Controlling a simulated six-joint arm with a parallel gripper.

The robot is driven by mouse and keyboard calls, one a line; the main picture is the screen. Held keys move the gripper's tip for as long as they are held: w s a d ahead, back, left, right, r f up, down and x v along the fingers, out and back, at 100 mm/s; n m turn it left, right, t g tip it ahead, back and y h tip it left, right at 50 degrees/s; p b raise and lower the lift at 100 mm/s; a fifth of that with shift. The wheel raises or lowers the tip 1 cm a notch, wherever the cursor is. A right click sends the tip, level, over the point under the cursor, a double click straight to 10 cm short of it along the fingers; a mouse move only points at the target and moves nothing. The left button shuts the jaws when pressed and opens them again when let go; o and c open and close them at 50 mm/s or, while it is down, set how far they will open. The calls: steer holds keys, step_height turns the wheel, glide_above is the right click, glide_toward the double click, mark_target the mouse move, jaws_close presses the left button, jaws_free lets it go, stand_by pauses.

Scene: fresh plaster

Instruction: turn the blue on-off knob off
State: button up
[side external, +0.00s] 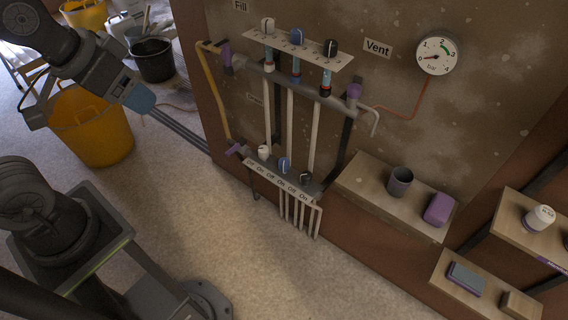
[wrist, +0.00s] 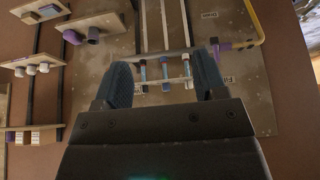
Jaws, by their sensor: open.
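The blue on-off knob (side external: 284,164) sits in the middle of the lower knob row, between a white knob (side external: 264,152) and a black knob (side external: 305,178). Repeated Off and On labels (side external: 277,179) run along the strip below them. Its pointer direction is too small to tell. My gripper (side external: 138,98) is at the upper left, well away from the wall panel, and nothing touches the knob. In the wrist view my gripper (wrist: 163,78) shows two spread blue-padded fingers with nothing held. I cannot make out the lower blue knob there.
An upper row has white, blue (side external: 297,37) and black knobs above vertical pipes. A gauge (side external: 438,54) hangs to the right. A shelf (side external: 355,186) holds a grey cup (side external: 400,181) and a purple block (side external: 439,209). A yellow bucket (side external: 91,125) stands below my gripper. Open floor lies before the panel.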

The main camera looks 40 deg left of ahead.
steer(key=m+t, duration=0.1)
steer(key=t, duration=0.5)
glide_above(280, 165)
steer(key=s+a, duration=0.2)
steer(key=s, duration=0.3)
step_height(280, 165, down, 29)
steer(key=s+f+t+h, duration=0.1)
steer(key=s+f, duration=0.2)
steer(key=f, duration=0.4)
steer(key=s+f+t+h, duration=0.1)
steer(key=s+f, duration=0.2)
steer(key=f, duration=0.4)
steer(key=x, duration=1.4)
steer(key=shift+d+f, duration=0.15)
steer(key=shift+d, duration=0.05)
steer(key=shift+y, duration=0.3)
steer(key=shift+c, duration=0.4)
steer(key=c, duration=0.8)
steer(key=shift+c, duration=0.2)
